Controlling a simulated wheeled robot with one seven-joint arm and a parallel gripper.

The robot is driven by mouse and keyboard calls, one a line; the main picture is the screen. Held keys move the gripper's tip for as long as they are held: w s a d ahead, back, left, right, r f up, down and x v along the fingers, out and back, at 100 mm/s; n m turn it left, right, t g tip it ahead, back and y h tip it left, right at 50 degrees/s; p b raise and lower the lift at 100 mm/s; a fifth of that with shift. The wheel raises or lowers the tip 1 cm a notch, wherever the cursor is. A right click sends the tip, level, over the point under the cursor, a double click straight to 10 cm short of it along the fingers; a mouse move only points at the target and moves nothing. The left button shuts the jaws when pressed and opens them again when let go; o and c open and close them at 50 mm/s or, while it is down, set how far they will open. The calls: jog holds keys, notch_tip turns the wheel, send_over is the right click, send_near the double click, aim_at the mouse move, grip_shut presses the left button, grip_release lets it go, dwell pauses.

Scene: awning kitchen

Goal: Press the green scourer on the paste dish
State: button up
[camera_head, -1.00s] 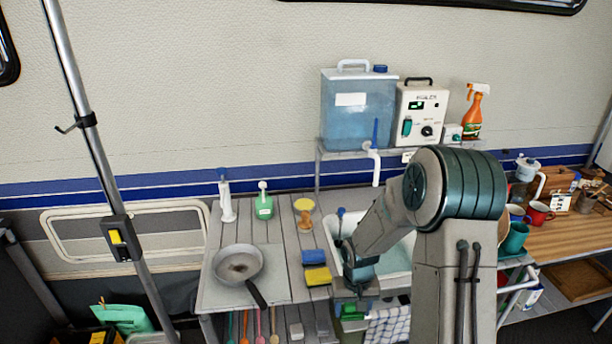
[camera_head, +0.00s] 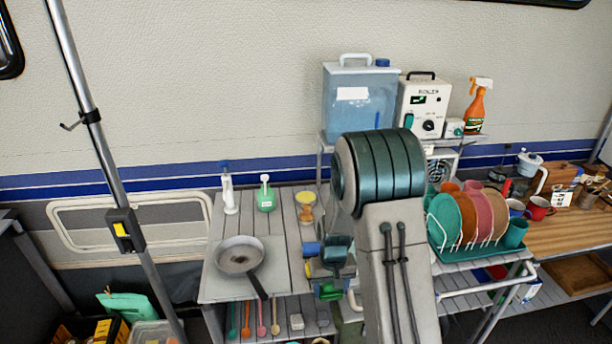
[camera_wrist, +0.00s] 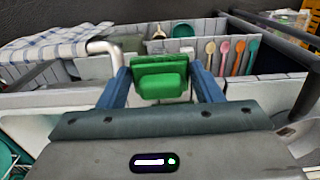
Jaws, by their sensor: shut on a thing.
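My gripper (camera_wrist: 160,82) is shut on the green scourer (camera_wrist: 160,86), which sits between its two blue fingers in the wrist view. In the head view the scourer (camera_head: 328,291) shows as a small green patch below my wrist, above the front of the counter. A small round dish with a yellow top (camera_head: 305,200), which appears to be the paste dish, stands at the back of the slatted counter. It is behind and left of my gripper, and apart from it. My arm hides much of the sink.
A frying pan (camera_head: 240,255) lies on the left of the counter. A green soap bottle (camera_head: 265,197) and a white pump bottle (camera_head: 229,193) stand left of the dish. A plate rack (camera_head: 475,252) stands right of my arm.

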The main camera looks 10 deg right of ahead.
jog(key=shift+n, duration=0.3)
jog(key=w+r, duration=0.2)
jog(key=w, duration=0.3)
jog(key=w+r, duration=0.2)
jog(key=w, duration=0.4)
jog(key=w+r, duration=0.2)
jog(key=w, duration=0.4)
jog(key=shift+r, duration=0.1)
